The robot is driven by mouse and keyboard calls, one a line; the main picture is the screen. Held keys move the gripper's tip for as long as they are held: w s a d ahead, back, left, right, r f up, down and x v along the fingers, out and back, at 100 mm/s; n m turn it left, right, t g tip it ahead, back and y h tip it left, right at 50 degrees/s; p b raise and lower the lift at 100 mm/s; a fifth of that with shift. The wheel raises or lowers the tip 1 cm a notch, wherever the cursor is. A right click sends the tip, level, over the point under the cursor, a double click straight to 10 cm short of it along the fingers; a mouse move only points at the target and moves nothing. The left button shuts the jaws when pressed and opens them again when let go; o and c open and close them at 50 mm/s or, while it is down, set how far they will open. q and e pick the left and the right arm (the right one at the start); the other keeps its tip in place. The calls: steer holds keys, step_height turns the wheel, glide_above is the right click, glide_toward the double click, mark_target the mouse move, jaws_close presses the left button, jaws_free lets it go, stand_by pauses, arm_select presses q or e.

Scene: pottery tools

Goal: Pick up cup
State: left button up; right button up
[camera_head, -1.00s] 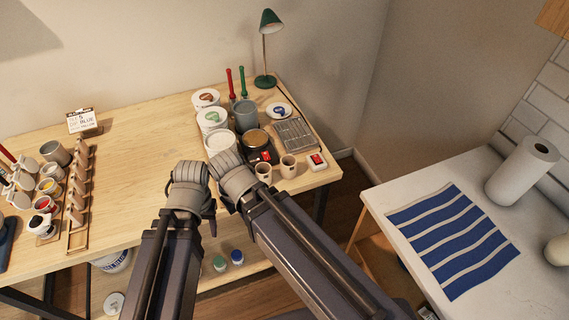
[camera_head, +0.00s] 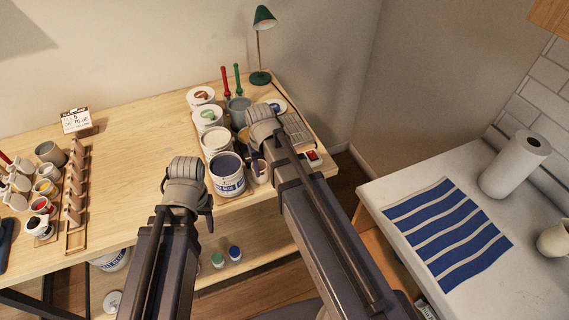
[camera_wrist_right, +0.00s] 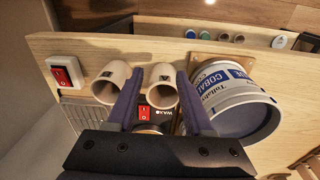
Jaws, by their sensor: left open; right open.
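Two small beige cups stand side by side near the table's front edge in the right wrist view, a left one (camera_wrist_right: 111,83) and a right one (camera_wrist_right: 162,86). In the head view one cup (camera_head: 260,170) shows partly beside my right arm; the other is hidden. My right gripper (camera_wrist_right: 159,78) is open, its fingers on either side of the right cup in the wrist view; contact cannot be told. In the head view my right gripper (camera_head: 264,122) is above the back of the cups, fingertips hidden. My left gripper (camera_head: 184,172) is open and empty over the table's front.
A cobalt blue paint tub (camera_head: 228,176) stands close beside the cups, also in the wrist view (camera_wrist_right: 232,102). A red switch box (camera_head: 313,157) lies on the other side. Several tubs crowd behind. The table's middle (camera_head: 130,150) is clear.

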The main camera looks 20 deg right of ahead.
steer(key=o, duration=0.4)
steer(key=shift+m+t, duration=0.3)
steer(key=shift+m, duration=0.5)
steer(key=w+d, duration=0.1)
steer(key=d, duration=0.1)
steer(key=w+d, duration=0.3)
steer(key=d, duration=0.1)
steer(key=shift+w+d+r, duration=0.25)
steer(key=shift+d+r, duration=0.05)
steer(key=shift+d, duration=0.1)
steer(key=o, duration=0.3)
steer(key=shift+w+d, duration=0.2)
steer(key=shift+d, duration=0.25)
steer(key=f+b, duration=0.7)
steer(key=f, duration=0.1)
steer(key=shift+w+d+b, duration=0.25)
steer(key=shift+b, duration=0.1)
steer(key=shift+r, duration=0.1)
